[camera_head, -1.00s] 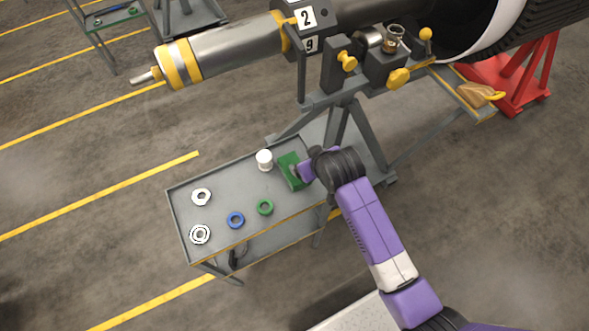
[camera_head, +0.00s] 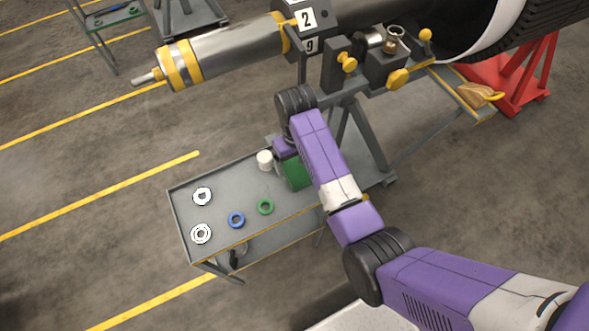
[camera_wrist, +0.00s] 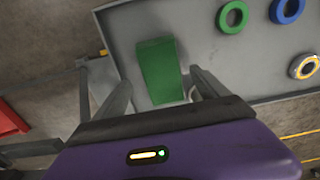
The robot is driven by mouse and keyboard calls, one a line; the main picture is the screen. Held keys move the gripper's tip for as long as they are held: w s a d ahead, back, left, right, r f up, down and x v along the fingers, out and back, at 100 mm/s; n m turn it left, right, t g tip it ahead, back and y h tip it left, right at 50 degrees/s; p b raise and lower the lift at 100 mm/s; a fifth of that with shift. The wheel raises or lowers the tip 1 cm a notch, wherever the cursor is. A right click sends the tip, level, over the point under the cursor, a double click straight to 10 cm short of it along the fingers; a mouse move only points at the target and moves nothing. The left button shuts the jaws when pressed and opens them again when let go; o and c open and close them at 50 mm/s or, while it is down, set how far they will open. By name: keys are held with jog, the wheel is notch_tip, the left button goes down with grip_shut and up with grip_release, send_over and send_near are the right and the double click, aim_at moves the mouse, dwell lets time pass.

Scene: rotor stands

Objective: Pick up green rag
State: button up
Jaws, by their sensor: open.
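The green rag (camera_wrist: 160,70) lies on the grey cart top, near its edge, in the wrist view. In the head view the rag (camera_head: 296,174) is at the right end of the cart, partly hidden behind my arm. My gripper (camera_wrist: 162,92) is open, with one finger to each side of the rag's near end in the wrist view. I cannot tell how high the fingers are above the cart.
The cart (camera_head: 220,191) also holds a white cylinder (camera_head: 265,160), a green ring (camera_head: 266,207), a blue ring (camera_head: 236,220) and two metal rings to the left. A grey stand (camera_head: 352,130) with the large rotor (camera_head: 235,47) rises behind the cart.

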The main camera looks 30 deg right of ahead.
aim_at(295, 169)
jog(key=shift+w+a+f, duration=0.15)
jog(key=shift+f, duration=1.75)
jog(key=c, duration=1.4)
jog(key=shift+c, duration=0.2)
jog(key=shift+r, duration=0.1)
